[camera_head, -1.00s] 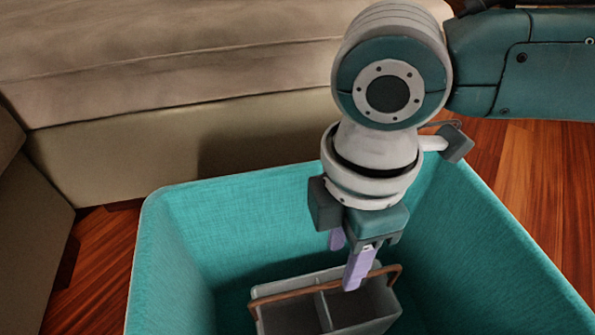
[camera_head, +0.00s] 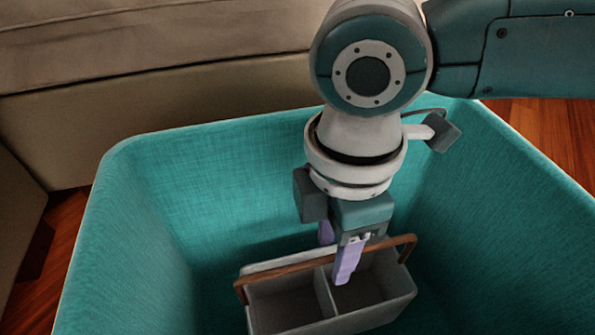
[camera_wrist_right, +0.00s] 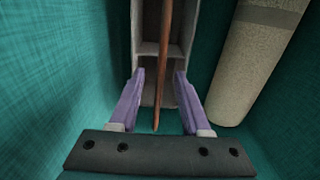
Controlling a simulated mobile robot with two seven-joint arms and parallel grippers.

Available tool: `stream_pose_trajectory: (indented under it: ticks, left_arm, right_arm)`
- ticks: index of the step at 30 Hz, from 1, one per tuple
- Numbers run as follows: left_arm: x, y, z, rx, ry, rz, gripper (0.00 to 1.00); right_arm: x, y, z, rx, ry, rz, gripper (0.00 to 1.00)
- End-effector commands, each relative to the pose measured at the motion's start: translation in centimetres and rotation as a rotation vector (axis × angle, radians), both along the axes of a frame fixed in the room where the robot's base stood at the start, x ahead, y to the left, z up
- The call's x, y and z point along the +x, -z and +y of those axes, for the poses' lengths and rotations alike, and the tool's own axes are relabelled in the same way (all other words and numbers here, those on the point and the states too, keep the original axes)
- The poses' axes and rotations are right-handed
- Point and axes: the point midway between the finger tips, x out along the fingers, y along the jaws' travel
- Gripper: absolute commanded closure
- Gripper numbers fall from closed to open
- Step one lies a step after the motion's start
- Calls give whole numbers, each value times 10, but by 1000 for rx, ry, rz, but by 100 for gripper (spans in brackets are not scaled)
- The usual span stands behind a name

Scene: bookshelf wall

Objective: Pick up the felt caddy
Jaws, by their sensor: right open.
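The felt caddy (camera_head: 380,312) is a grey divided box with a brown handle bar (camera_head: 300,270) along its top. It sits low inside the teal bin. My right gripper (camera_head: 337,254) points down over the caddy, with its purple fingers on either side of the handle. In the right wrist view the caddy (camera_wrist_right: 150,48) runs away from the open fingers (camera_wrist_right: 158,98), and the handle (camera_wrist_right: 164,60) lies between them, apart from both. My left gripper is not in view.
The teal bin (camera_head: 150,250) has high walls around my right gripper and the caddy. A beige rolled or cylindrical thing (camera_wrist_right: 255,60) lies beside the caddy in the right wrist view. A beige sofa (camera_head: 150,90) stands behind the bin, on a wooden floor (camera_head: 545,130).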

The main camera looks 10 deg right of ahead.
Motion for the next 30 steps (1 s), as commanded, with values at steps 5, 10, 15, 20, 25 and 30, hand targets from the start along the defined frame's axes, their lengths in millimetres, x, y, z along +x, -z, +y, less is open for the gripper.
stream_pose_trajectory:
  ticks: [5, 10, 15, 20, 25, 30]
  left_arm:
    - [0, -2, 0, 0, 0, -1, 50]
    - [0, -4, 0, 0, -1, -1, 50]
    - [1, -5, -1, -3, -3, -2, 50]
    - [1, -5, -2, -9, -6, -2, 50]
    - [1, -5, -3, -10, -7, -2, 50]
    - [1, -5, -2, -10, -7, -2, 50]
  right_arm:
    - [0, 1, 0, 0, 1, 1, 53]
    - [0, 3, 0, 1, 1, 1, 53]
    - [0, 5, 0, 0, 1, 1, 53]
    - [0, 5, 0, 0, 0, 0, 53]
    - [0, 5, 0, 0, 0, 0, 65]
    - [0, 5, 0, 0, 0, 1, 84]
